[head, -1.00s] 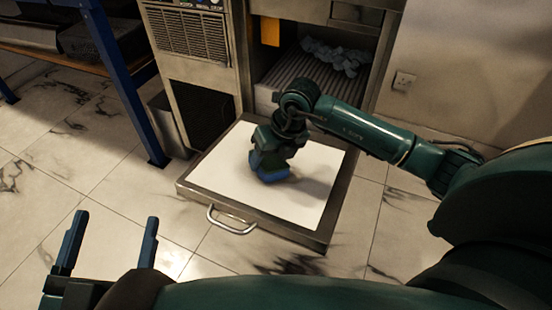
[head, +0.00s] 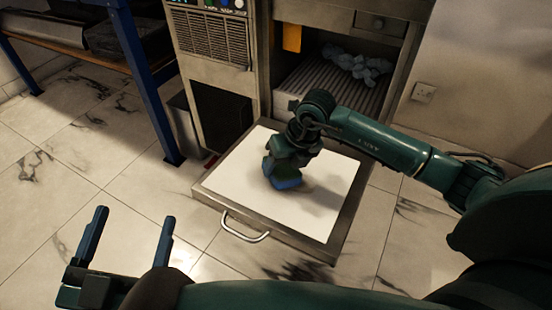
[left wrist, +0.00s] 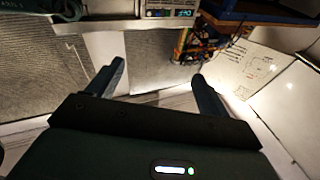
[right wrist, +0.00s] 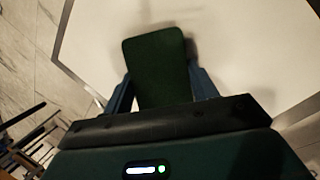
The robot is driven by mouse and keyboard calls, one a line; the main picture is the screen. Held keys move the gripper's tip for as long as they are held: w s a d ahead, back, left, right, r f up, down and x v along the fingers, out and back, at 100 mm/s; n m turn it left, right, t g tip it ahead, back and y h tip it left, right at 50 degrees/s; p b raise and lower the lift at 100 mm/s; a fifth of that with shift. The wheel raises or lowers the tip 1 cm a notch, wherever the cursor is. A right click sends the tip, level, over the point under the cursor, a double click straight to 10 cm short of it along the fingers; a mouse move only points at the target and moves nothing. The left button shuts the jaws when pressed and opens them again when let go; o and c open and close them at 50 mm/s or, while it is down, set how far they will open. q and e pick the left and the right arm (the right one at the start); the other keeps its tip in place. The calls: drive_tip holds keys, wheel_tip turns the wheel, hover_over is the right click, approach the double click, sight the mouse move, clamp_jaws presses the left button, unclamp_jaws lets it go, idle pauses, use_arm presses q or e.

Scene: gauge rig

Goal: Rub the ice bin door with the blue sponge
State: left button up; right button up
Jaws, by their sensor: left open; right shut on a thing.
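The ice bin door (head: 310,214) is folded down flat in front of the machine, white inner panel up, with a metal rim and a handle (head: 245,228). My right gripper (head: 284,176) points down over the middle of the panel, shut on the blue sponge (head: 287,184). The sponge is low at the panel and looks to be against it, though exact contact is hard to tell. In the right wrist view the sponge shows a dark green face (right wrist: 158,68) between the fingers. My left gripper (head: 135,232) is open and empty over the floor, left of the door.
The open bin (head: 335,85) behind the door holds a pale blue crumpled heap (head: 358,65). An orange scoop or tag (head: 291,38) hangs inside. A blue rack post (head: 145,85) stands left of the machine. The tiled floor at left (head: 70,190) is clear.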

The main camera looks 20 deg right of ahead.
drive_tip(key=shift+s+d+p, duration=0.5)
drive_tip(key=shift+s+d, duration=0.35)
drive_tip(key=shift+s, duration=0.2)
drive_tip(key=shift+s+d+p, duration=0.5)
drive_tip(key=shift+s+d, duration=0.35)
drive_tip(key=shift+s, duration=0.15)
drive_tip(key=shift+s+d+p, duration=0.3)
drive_tip(key=shift+s+d, duration=0.8)
drive_tip(key=shift+s, duration=0.15)
drive_tip(key=shift+r, duration=0.1)
drive_tip(key=shift+w+r, duration=0.1)
drive_tip(key=shift+r, duration=0.05)
drive_tip(key=shift+w+d+r+p, duration=0.15)
drive_tip(key=shift+d+r+p, duration=0.05)
drive_tip(key=shift+r+p, duration=0.6)
drive_tip(key=shift+w+d+r+p, duration=0.2)
drive_tip(key=shift+r+p, duration=0.35)
drive_tip(key=shift+r, duration=0.45)
drive_tip(key=shift+w+d+r+p, duration=0.15)
drive_tip(key=shift+d+r+p, duration=0.05)
drive_tip(key=shift+r+p, duration=0.6)
drive_tip(key=shift+r, duration=0.2)
drive_tip(key=r, duration=0.1)
drive_tip(key=p, duration=0.1)
drive_tip(key=r+p, duration=0.1)
drive_tip(key=shift+w+d+r, duration=0.3)
drive_tip(key=shift+r, duration=0.05)
